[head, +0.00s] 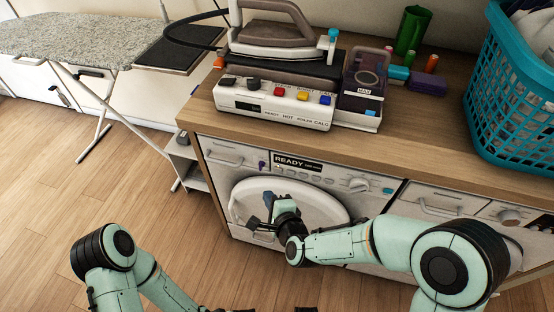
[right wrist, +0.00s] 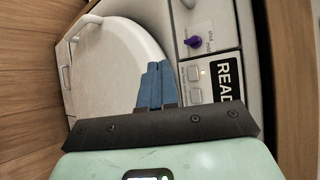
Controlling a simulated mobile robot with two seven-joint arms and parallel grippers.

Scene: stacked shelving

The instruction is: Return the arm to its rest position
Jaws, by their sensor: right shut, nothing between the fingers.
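My right arm (head: 390,242) reaches in from the right, mint green with black joints. Its right gripper (head: 268,203) is in front of the washing machine's round white door (head: 315,205). In the right wrist view the blue fingers (right wrist: 154,84) are together with nothing between them, over the door's edge beside the READY panel. I cannot tell whether they touch the door. My left arm (head: 115,260) shows at the bottom left, bent, and its gripper is not in view.
A wooden counter (head: 425,125) above the machine holds an iron on a steam station (head: 275,100), small coloured items, a green cup (head: 412,30) and a teal laundry basket (head: 515,85). An ironing board (head: 70,35) stands at left. The wooden floor (head: 50,170) at left is clear.

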